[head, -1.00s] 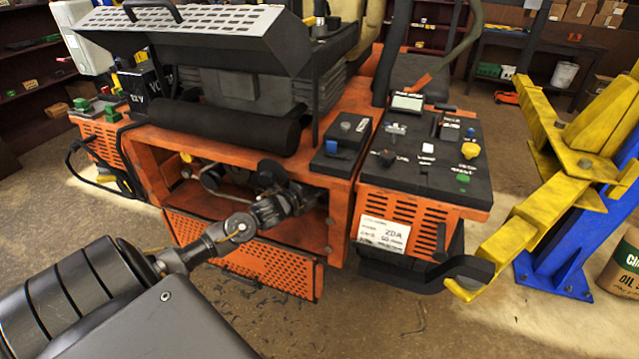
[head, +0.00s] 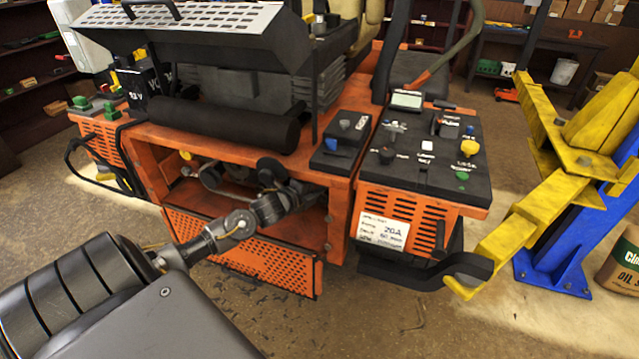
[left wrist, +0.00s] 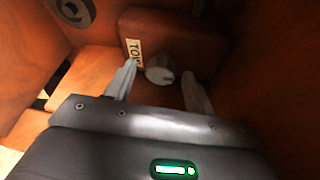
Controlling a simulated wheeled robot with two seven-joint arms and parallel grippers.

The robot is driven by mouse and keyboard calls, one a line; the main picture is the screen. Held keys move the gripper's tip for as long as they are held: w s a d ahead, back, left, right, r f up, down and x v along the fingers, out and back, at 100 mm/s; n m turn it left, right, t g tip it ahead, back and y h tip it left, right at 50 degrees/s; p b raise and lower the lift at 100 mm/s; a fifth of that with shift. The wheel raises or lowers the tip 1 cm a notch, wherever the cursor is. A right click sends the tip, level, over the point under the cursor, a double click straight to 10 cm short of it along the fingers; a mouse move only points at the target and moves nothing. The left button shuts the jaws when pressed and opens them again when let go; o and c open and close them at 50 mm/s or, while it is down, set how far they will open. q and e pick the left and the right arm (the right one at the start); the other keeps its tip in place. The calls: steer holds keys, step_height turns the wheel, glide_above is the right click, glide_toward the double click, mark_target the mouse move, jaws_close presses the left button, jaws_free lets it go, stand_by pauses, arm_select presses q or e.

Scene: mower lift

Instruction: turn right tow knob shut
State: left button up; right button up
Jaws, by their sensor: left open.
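A pale grey tow knob (left wrist: 160,68) sits on a brown-orange block in the left wrist view, beside a cream label (left wrist: 134,52) whose lettering looks like "TOW". My left gripper (left wrist: 158,80) is open, with one finger on each side of the knob; I cannot tell whether either finger touches it. In the head view my left arm reaches into the open bay of the orange mower (head: 335,195). The fingers and this knob are hidden there. My right gripper is in neither view.
A yellow knob (head: 186,155) shows at the bay's left side. A perforated orange panel (head: 250,262) hangs below the bay. The control console (head: 425,150) is to the right, then a yellow lift arm (head: 510,240) on a blue post (head: 560,265). Orange walls closely surround the gripper.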

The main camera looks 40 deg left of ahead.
arm_select(q)
steer(key=shift+s, duration=0.1)
steer(key=s+r+b, duration=0.1)
steer(key=s+b, duration=0.1)
steer(key=s, duration=0.8)
steer(key=shift+s+a+r, duration=0.25)
